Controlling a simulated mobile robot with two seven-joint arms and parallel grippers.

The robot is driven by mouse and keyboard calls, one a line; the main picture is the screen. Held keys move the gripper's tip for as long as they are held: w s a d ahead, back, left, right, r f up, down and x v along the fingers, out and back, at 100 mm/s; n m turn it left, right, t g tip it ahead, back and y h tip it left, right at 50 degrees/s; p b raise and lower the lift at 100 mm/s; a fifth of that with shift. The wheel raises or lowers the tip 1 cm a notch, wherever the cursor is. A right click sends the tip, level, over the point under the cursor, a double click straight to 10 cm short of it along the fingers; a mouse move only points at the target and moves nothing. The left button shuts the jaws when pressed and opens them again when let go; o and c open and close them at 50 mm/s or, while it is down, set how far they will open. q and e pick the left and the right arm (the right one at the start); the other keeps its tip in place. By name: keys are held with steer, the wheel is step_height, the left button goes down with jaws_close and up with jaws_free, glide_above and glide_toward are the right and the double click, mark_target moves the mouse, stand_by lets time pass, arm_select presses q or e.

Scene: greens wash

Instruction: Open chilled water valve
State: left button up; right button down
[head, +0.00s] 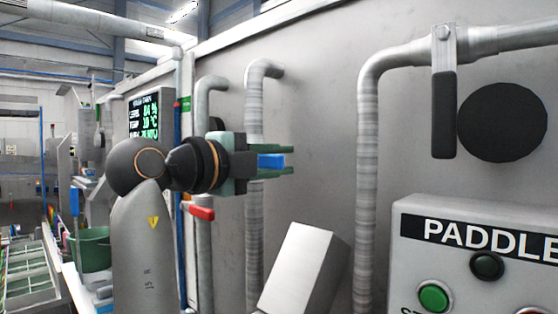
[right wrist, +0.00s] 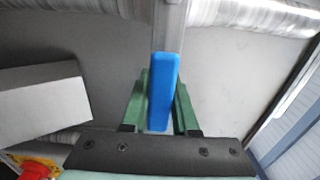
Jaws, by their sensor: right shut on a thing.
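My right gripper (head: 284,162) is in front of the pipes on the grey wall, its green fingers pointing right in the head view. It is shut on a blue handle (head: 270,161), which appears to be the chilled water valve's lever. In the right wrist view the blue handle (right wrist: 163,92) stands upright between the green fingers (right wrist: 160,105), with a grey metal bar continuing beyond it. The valve body and the rest of the lever are largely hidden behind my gripper and wrist. My left gripper is not in view.
A red handle (head: 202,212) is just below my wrist. Vertical pipes (head: 367,180) run along the wall. A black-gripped lever (head: 443,115), a black disc (head: 502,123) and a PADDLE button panel (head: 480,260) are at right. A slanted grey box (head: 300,265) juts out below.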

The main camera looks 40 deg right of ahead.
steer(key=shift+r, duration=0.15)
steer(key=shift+w+r+n+p, duration=0.25)
steer(key=shift+r+n+p, duration=0.5)
steer(key=shift+n, duration=0.4)
steer(key=shift+w+r+n+p, duration=0.2)
steer(key=shift+r+n+p, duration=0.45)
steer(key=shift+n, duration=0.45)
steer(key=shift+w+r+n+p, duration=0.25)
steer(key=shift+r+n+p, duration=0.5)
steer(key=shift+n, duration=0.4)
steer(key=shift+r, duration=0.1)
steer(key=c, duration=0.7)
jaws_free()
steer(key=shift+a, duration=0.1)
